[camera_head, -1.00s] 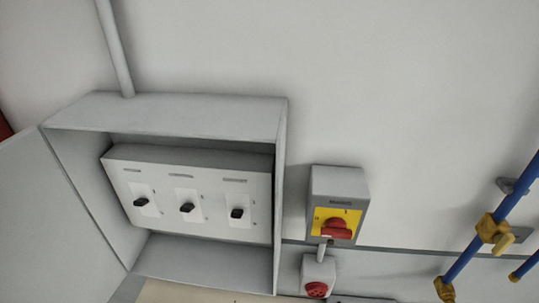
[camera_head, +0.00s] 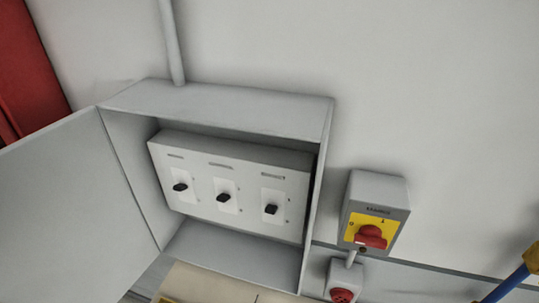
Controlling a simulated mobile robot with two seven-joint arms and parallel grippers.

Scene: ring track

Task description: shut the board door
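The grey board (camera_head: 225,104) is a wall box standing open in the middle of the head view. Its door (camera_head: 72,215) is hinged on the left side and swung wide out to the left, its lower left part cut off by the picture's edge. Inside is a pale panel (camera_head: 240,160) with three black switches, one of them the middle switch (camera_head: 223,197). Neither of my grippers shows in this view.
A grey isolator with a yellow plate and red knob (camera_head: 371,236) is on the wall right of the board, with a red-faced socket (camera_head: 342,294) below. A conduit (camera_head: 172,40) runs up from the board. A red thing (camera_head: 30,75) stands upper left. A blue pipe (camera_head: 507,286) is lower right.

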